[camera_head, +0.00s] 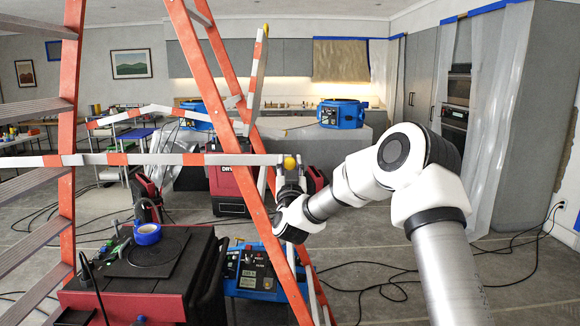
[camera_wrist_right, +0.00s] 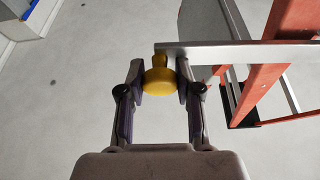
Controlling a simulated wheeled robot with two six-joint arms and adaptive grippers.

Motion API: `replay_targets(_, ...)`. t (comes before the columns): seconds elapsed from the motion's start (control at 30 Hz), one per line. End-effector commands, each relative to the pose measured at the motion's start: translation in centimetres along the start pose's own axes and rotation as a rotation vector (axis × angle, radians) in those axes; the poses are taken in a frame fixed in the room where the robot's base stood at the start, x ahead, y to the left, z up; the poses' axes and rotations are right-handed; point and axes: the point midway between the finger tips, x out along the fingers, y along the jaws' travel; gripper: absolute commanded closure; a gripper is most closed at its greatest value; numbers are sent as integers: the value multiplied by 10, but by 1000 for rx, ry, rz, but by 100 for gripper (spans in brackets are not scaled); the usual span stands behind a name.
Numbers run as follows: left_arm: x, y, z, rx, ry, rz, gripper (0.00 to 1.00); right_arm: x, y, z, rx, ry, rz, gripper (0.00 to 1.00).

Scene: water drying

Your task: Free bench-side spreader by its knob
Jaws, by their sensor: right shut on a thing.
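A striped red-and-white spreader bar (camera_head: 135,159) runs level across the orange stepladder (camera_head: 68,200) in the head view. Its yellow knob (camera_head: 290,162) is at the bar's right end. My right gripper (camera_head: 291,172) is shut on the knob, and the arm reaches in from the right. In the right wrist view the knob (camera_wrist_right: 160,80) sits between the two fingers, with the pale bar (camera_wrist_right: 240,52) leading off to the right just beyond it. Another striped bar (camera_head: 257,70) stands steeply raised behind the ladder's front rail. My left gripper is not in view.
A blue machine (camera_head: 255,272) sits on the floor behind the right rail. Cables (camera_head: 375,275) cross the floor. A grey counter (camera_head: 345,140) bears another blue unit (camera_head: 342,114).

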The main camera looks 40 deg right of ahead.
Motion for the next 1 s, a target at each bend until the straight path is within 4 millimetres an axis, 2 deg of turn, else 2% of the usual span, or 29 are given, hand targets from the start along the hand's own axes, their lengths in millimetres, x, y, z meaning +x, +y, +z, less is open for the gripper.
replay_targets(0.03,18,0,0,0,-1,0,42,-6,0,15,23,-1,9,100)
replay_targets(0.23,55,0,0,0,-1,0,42,-16,-3,37,155,-2,63,100)
replay_targets(0.33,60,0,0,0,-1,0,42,-17,-4,39,194,-3,80,100)
replay_targets(0.63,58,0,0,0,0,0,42,-16,-4,38,206,-7,84,100)
replay_targets(0.67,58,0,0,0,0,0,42,-16,-4,38,206,-7,84,63)
replay_targets(0.7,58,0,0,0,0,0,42,-16,-4,38,205,-7,84,49)
replay_targets(0.73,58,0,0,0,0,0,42,-16,-4,38,205,-6,84,41)
replay_targets(1.0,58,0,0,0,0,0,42,-16,-4,36,206,-3,85,41)
